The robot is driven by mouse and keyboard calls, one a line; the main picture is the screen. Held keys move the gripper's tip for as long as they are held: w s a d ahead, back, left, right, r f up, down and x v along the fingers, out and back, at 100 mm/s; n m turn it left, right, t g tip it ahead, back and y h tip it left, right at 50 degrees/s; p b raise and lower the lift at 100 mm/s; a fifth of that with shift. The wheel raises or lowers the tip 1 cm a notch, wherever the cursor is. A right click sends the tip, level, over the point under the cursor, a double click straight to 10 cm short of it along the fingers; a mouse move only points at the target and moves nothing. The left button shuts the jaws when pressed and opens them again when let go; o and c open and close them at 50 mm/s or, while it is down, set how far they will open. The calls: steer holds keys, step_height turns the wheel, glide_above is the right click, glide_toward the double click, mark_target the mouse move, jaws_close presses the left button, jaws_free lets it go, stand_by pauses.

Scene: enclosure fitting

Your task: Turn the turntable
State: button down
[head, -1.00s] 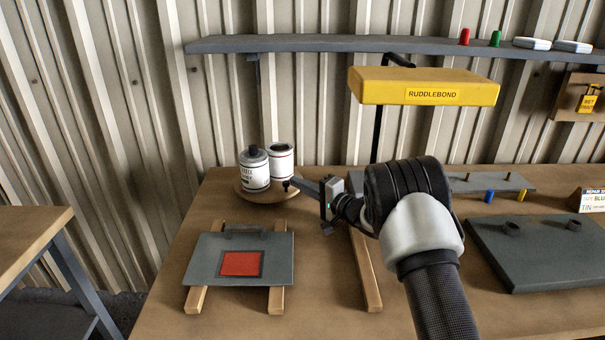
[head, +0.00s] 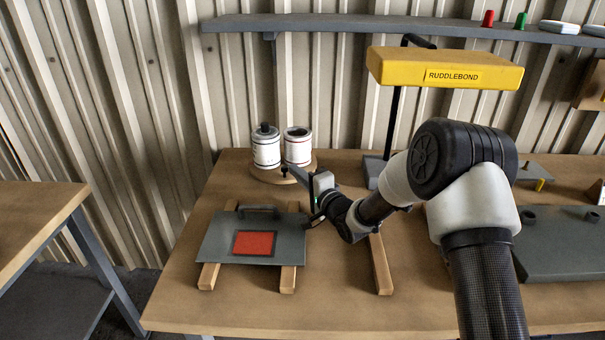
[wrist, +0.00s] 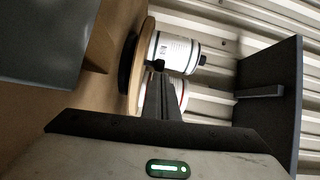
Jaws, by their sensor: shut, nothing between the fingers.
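The turntable (head: 262,178) is a round wooden disc at the back left of the bench. A dark-capped white can (head: 266,148) and an open-topped white can (head: 298,148) stand upright on it. A small black peg (head: 256,171) rises at its front left rim. My gripper (head: 291,169) is shut and empty, its tip over the turntable's front, right of the peg in the head view. In the wrist view, the closed fingers (wrist: 160,88) point at the black peg (wrist: 158,66) and partly cover a can; I cannot tell whether they touch the peg.
A grey plate with a red square (head: 254,244) lies on wooden strips in front of the turntable. A yellow RUDDLEBOND lamp (head: 443,70) stands behind my arm. A grey shelf (head: 380,27) runs along the corrugated wall. The bench's front left is clear.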

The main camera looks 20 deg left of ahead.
steer(key=shift+s+a, duration=0.4)
steer(key=shift+a, duration=0.1)
stand_by(0.5)
steer(key=shift+d+b, duration=0.1)
steer(key=shift+b, duration=0.2)
